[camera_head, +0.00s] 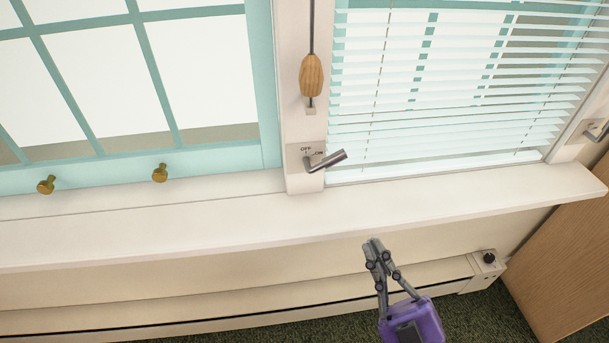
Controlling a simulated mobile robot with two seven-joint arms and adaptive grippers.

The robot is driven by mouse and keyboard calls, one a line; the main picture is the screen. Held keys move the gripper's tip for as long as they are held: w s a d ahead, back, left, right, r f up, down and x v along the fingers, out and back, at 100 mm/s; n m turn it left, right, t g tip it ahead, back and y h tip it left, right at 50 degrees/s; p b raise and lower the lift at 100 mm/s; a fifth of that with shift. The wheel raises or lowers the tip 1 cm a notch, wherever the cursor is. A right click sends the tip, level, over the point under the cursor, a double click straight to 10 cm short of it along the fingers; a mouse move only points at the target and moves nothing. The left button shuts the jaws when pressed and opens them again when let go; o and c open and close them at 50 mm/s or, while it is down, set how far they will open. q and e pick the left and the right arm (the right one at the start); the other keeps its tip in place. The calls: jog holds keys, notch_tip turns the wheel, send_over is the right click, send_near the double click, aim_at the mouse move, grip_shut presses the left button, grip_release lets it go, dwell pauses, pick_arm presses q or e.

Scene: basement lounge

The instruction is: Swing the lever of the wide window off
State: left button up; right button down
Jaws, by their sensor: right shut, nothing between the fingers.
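A grey metal lever (327,161) sits on a pale plate (302,174) on the post between two windows. The plate is marked OFF and ON. The lever points right and slightly up, on the ON side. Left of the post is a teal-framed window (262,80); right of it is a window with white blinds (450,75). Part of a second lever (597,134) shows at the right edge; its marking is not readable. My right gripper (373,245), purple-bodied, is shut and empty, below the first lever in the picture and apart from it. My left gripper is not in view.
A white sill (230,222) runs under the windows, with its front edge near my right fingertips. Below is a long heater-like unit (200,302) with a black knob (489,257). A wooden cord pull (311,76) hangs above the lever. A wooden panel (565,270) stands at right.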

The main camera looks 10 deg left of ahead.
jog(key=shift+s+r+y, duration=0.1)
jog(key=shift+s+y, duration=0.2)
jog(key=x, duration=1.4)
jog(key=shift+w+b, duration=0.2)
jog(key=shift+b, duration=0.2)
jog(key=shift+d, duration=0.1)
